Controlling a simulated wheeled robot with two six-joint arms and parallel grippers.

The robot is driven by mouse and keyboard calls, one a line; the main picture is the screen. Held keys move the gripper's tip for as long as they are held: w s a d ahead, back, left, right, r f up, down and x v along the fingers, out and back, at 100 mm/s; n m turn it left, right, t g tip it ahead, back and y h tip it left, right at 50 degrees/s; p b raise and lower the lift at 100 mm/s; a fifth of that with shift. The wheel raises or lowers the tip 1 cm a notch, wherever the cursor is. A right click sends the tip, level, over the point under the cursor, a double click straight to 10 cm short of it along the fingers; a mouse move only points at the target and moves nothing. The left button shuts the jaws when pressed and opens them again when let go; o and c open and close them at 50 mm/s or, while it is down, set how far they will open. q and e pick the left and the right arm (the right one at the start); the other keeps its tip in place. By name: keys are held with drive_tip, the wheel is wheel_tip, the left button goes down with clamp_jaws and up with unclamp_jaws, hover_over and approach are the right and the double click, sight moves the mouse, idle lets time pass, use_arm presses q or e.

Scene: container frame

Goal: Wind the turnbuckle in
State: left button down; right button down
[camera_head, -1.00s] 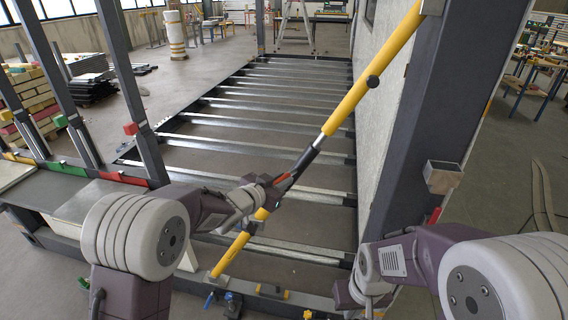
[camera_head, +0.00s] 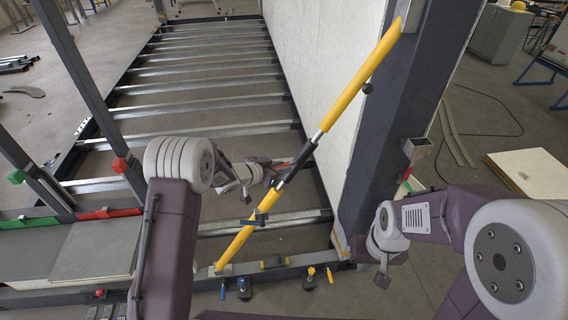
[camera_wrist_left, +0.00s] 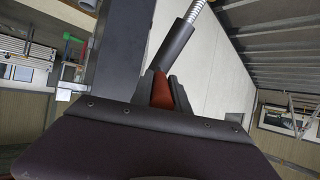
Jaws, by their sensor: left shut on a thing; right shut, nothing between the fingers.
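The turnbuckle is a diagonal brace with a yellow lower tube (camera_head: 236,243), a yellow upper tube (camera_head: 358,78) and a dark middle sleeve (camera_head: 296,164). It runs from the floor frame up to the dark post. A bare metal rod shows above the sleeve. In the left wrist view the sleeve (camera_wrist_left: 178,45) and threaded rod (camera_wrist_left: 195,10) lie just beyond the fingers. My left gripper (camera_head: 271,164) is shut on a red handle (camera_wrist_left: 161,92) beside the sleeve; its join to the sleeve is unclear. My right gripper (camera_head: 383,277) is shut and empty, low by the post's foot.
The dark post (camera_head: 395,110) and a white wall panel (camera_head: 315,55) stand behind the brace. A dark cross-piece (camera_head: 262,218) sits on the lower tube, a black knob (camera_head: 367,88) on the upper. Blue (camera_head: 243,288) and yellow (camera_head: 310,277) clamps sit along the front beam.

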use_arm(q)
drive_tip(key=shift+f, duration=0.1)
drive_tip(key=c, duration=1.3)
unclamp_jaws()
drive_tip(key=b+v, duration=0.1)
drive_tip(key=v, duration=0.8)
drive_tip(key=shift+a, duration=0.1)
